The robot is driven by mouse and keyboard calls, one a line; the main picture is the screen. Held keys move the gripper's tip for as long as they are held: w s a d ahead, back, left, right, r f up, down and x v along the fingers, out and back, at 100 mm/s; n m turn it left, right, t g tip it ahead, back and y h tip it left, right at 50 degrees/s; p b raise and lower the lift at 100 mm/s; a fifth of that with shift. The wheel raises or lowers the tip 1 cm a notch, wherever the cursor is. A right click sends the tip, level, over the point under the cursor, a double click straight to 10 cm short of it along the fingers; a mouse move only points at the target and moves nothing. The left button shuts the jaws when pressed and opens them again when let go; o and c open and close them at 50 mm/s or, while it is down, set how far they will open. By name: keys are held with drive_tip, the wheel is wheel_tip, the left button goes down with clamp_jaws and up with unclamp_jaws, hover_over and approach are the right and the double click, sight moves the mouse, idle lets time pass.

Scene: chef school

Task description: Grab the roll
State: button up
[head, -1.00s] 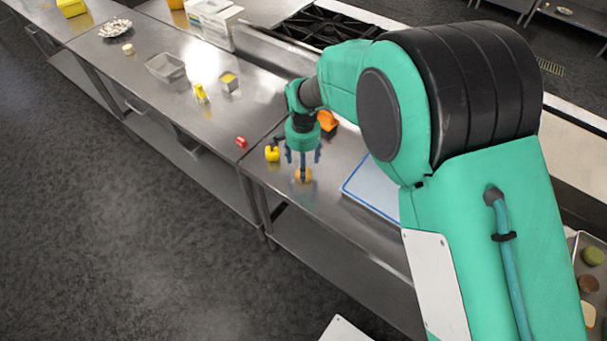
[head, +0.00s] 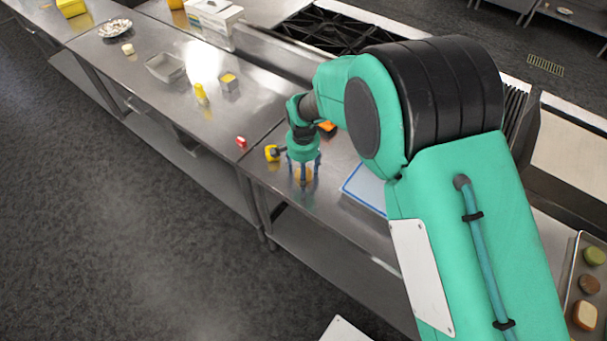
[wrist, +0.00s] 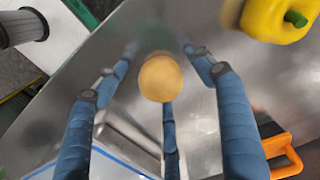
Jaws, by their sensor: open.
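The roll is a small round tan bun (wrist: 160,78) on the steel counter, near the middle of the wrist view. In the head view only bits of the roll (head: 309,177) show behind my fingers. My gripper (head: 303,172) points down over it, with its blue fingers spread open around the roll and nothing held. In the wrist view the gripper (wrist: 163,105) has a finger to the left, one to the right and one below the roll. I cannot tell whether any finger touches it.
A yellow pepper (wrist: 278,16) lies close by, and an orange object (wrist: 283,155) is on the other side. A blue-edged white board (head: 366,187) lies right of the gripper. A small red item (head: 241,142) sits left. The counter's front edge is near the roll.

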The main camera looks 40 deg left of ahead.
drive_tip(key=shift+c, duration=0.2)
drive_tip(key=c, duration=1.2)
drive_tip(key=shift+r, duration=0.85)
wheel_tip(320, 180, up, 2)
drive_tip(key=shift+s+d+r, duration=0.1)
drive_tip(key=s+d+r, duration=0.1)
drive_tip(key=s+d, duration=0.9)
drive_tip(key=d, duration=0.2)
drive_tip(key=shift+d+p, duration=0.15)
drive_tip(key=shift+p, duration=0.2)
drive_tip(key=shift+w, duration=0.1)
